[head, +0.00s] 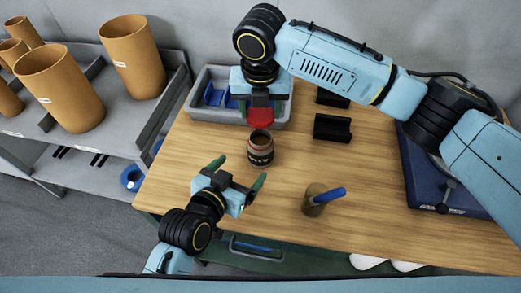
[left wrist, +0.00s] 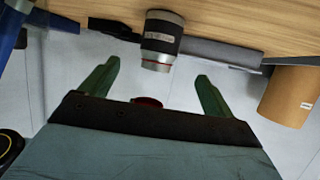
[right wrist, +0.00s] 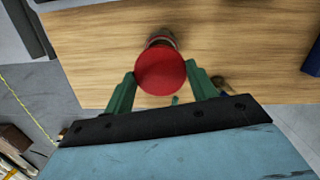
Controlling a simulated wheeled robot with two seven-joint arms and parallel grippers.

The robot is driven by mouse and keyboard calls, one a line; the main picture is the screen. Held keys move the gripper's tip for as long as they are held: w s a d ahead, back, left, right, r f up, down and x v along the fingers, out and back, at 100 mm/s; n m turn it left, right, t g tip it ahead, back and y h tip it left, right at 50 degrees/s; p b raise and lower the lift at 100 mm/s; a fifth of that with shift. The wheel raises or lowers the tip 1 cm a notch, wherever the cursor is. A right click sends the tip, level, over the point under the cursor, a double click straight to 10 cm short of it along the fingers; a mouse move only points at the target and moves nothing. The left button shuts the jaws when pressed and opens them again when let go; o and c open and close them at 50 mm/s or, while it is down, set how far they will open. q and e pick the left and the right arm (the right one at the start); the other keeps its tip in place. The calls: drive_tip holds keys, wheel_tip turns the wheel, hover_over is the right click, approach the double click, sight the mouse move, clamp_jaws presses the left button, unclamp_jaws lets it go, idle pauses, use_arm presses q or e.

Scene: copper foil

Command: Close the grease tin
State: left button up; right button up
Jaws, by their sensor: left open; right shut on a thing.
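The grease tin (head: 260,150) is a small dark pot with a copper-toned rim, standing upright and uncovered on the wooden table. In the left wrist view the tin (left wrist: 162,42) appears upside down, ahead of the fingers. My right gripper (right wrist: 160,78) is shut on the round red lid (right wrist: 162,70). The lid (head: 260,118) is held beyond the tin in the head view, apart from it. In the right wrist view the lid partly hides the tin (right wrist: 161,37). My left gripper (head: 238,173) is open and empty, just short of the tin, its fingers pointing toward it.
A grey bin (head: 196,112) with blue items is behind the lid. Black holders (head: 332,128) stand to its right. A brown pot (head: 314,203) with a blue-handled tool stands front right. A grey shelf with orange-brown cylinders (head: 58,88) is left. Table between tin and pot is clear.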

use_arm(q)
drive_tip(key=x, duration=1.2)
drive_tip(key=shift+f, duration=0.1)
drive_tip(key=c, duration=1.5)
use_arm(e)
hover_over(261, 142)
drive_tip(key=shift+s+f, duration=0.2)
drive_tip(key=shift+f, duration=1.05)
drive_tip(key=shift+s+f, duration=0.15)
drive_tip(key=shift+f, duration=1.1)
drive_tip(key=shift+f, duration=0.9)
drive_tip(key=shift+f, duration=0.55)
